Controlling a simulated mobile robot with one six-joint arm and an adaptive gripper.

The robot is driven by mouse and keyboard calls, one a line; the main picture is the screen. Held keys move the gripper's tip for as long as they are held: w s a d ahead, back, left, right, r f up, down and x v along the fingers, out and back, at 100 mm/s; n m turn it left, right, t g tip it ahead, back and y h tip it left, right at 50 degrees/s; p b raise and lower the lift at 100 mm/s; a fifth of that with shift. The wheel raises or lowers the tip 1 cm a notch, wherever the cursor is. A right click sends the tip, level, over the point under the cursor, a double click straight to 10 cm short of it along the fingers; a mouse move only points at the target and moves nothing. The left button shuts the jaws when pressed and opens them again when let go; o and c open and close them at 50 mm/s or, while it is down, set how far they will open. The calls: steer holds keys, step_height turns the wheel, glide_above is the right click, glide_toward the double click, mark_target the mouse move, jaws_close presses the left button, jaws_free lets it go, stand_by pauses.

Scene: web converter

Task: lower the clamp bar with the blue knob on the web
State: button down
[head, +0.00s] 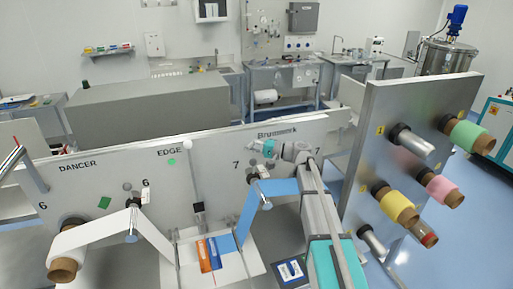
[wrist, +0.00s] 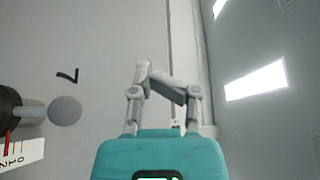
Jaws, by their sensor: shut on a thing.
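My gripper (head: 254,146) is in front of the upper grey machine panel, by the Brunnmark lettering, at the end of my arm. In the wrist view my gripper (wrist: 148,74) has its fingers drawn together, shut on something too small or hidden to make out. A white web (head: 95,229) runs from a roll at the left. A blue web (head: 252,212) runs from a roller down to the white table (head: 238,268). A blue strip and an orange strip (head: 206,255) lie there. I cannot make out the clamp bar or its blue knob in either view.
A panel (head: 367,130) at the right carries pink, yellow and green rolls (head: 438,187) that stick out towards me. Rollers jut from the main panel (head: 100,165). A dark roller end (wrist: 8,112) and a scale show at the left of the wrist view.

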steer(key=x, duration=0.7)
steer(key=s, duration=0.2)
steer(key=s+d, duration=0.1)
steer(key=s, duration=0.1)
steer(key=shift+s+f, duration=0.1)
steer(key=shift+f, duration=0.05)
steer(key=shift+d, duration=0.1)
